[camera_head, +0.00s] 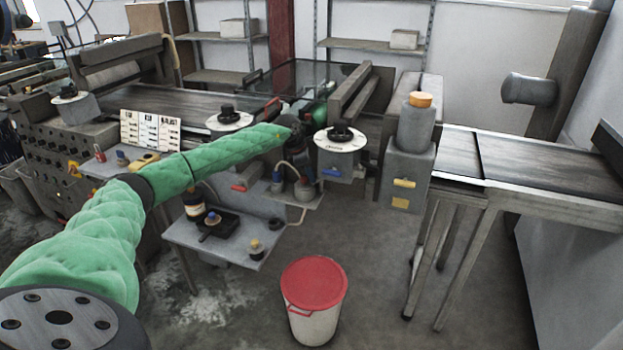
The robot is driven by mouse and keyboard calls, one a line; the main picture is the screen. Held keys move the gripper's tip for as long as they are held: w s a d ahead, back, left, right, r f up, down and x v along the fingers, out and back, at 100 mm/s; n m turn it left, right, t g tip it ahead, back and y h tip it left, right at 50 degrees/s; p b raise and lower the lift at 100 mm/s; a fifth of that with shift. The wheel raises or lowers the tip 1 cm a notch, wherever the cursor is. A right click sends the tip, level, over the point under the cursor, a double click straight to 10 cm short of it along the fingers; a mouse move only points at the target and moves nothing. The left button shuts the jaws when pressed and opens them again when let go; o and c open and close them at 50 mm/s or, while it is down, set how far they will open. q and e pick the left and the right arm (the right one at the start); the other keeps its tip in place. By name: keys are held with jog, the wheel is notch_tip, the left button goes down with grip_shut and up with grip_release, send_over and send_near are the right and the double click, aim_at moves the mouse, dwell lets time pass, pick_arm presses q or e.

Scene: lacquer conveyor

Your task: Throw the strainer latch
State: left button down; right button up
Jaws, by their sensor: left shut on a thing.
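My left arm, in a green sleeve, reaches from the lower left to the middle of the head view. My left gripper (300,131) is at its far end, small and dark, beside the round white-topped dial (340,138). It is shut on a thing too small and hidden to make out. Below it, a small grey shelf (290,200) holds dark pots (304,188) with a pale hose. I cannot make out the strainer latch itself. My right gripper is not in view.
A white bucket with a red lid (314,284) stands on the floor in front. A low grey shelf (225,240) with bottles is left of it. A grey cylinder with an orange cap (418,101) tops a box at right, beside the conveyor table (560,200). Floor between is clear.

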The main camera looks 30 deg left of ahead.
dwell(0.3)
pick_arm(q)
jog(key=c, duration=1.3)
grip_release()
